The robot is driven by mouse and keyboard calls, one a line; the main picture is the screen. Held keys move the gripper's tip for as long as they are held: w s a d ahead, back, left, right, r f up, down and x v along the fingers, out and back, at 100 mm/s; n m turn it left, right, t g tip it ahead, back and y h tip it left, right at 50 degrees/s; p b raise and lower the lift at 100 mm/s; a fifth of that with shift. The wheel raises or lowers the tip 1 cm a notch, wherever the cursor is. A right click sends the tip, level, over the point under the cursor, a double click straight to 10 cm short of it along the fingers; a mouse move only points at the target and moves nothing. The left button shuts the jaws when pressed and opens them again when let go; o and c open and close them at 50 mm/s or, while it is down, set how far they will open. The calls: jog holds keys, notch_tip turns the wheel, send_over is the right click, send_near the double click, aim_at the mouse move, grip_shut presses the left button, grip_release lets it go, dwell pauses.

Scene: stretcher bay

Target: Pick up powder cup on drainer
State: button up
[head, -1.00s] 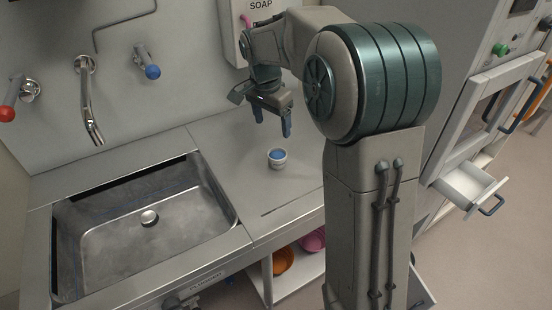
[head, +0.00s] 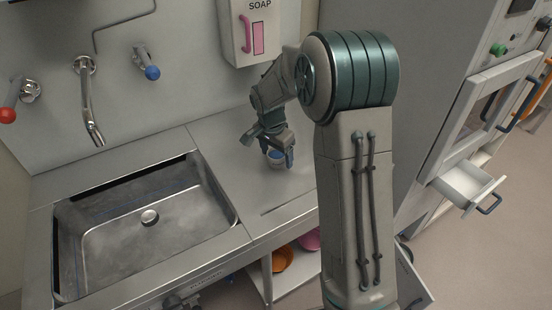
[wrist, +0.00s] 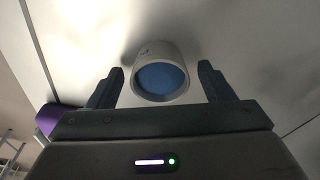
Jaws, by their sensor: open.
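The powder cup (head: 276,160) is a small white cup with blue contents, upright on the steel drainer (head: 215,150) right of the sink. In the wrist view the cup (wrist: 158,74) shows its white rim and blue inside, in the gap between the fingertips. My gripper (head: 277,160) is open and low over the drainer at the cup, and its fingers partly hide the cup in the head view. In the wrist view my gripper (wrist: 160,82) has one finger on each side of the cup, with a visible gap on both sides.
The sink basin (head: 150,222) lies left of the drainer, with a tap (head: 90,110) above. A soap dispenser (head: 252,35) hangs on the wall behind my arm. An open drawer (head: 465,188) juts from the cabinet at right. Orange and pink bowls sit on the shelf below.

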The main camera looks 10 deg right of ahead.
jog(key=c, duration=1)
jog(key=shift+r, duration=0.1)
